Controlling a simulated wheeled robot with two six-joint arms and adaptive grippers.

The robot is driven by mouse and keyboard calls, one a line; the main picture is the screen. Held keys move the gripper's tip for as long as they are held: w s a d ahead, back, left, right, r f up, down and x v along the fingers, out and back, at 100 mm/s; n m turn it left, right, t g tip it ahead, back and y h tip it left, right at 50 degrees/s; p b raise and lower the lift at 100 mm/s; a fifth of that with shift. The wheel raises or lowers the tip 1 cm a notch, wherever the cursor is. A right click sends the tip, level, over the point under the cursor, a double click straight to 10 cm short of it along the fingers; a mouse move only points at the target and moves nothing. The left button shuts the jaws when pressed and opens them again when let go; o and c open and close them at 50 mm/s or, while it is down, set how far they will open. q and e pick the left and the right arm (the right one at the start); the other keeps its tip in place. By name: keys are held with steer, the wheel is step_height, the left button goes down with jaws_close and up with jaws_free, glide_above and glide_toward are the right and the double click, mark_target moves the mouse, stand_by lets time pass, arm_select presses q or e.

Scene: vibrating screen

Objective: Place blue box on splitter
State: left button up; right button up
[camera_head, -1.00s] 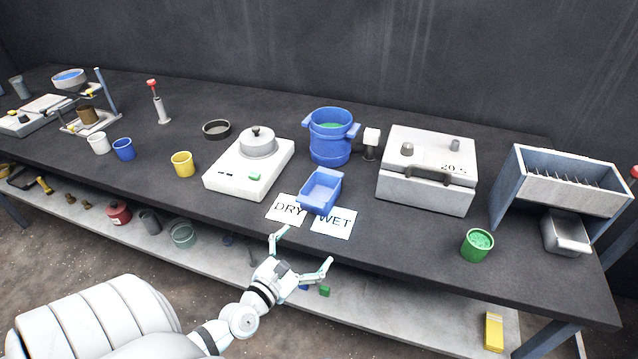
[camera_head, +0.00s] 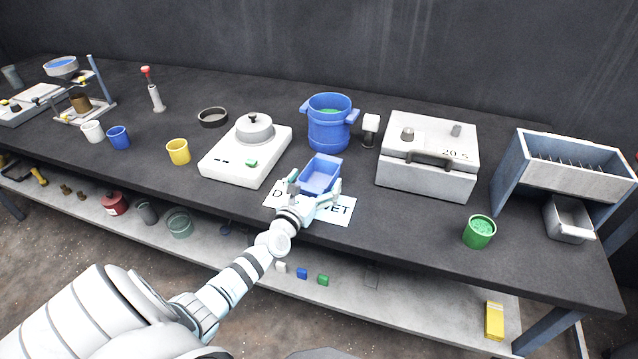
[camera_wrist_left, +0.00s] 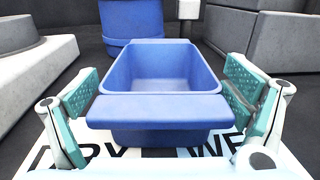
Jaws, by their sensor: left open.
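My left gripper (camera_head: 315,189) is open, with one finger on each side of the box's near end. In the left wrist view the box (camera_wrist_left: 160,105) sits between the two finger pads, with a gap on each side. The splitter (camera_head: 571,182) is the blue-grey slotted hopper at the right end of the bench, with a metal pan (camera_head: 569,219) in front of it. My right gripper is not in view.
A blue pot (camera_head: 329,136) with handles stands just behind the box. A white scale (camera_head: 235,168) is to its left and a grey oven-like unit (camera_head: 425,176) to its right. A green cup (camera_head: 479,232) stands near the front edge, before the splitter.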

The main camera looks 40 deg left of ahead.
arm_select(q)
steer(key=shift+s+r, duration=0.1)
steer(key=c, duration=1.2)
steer(key=shift+r, duration=0.1)
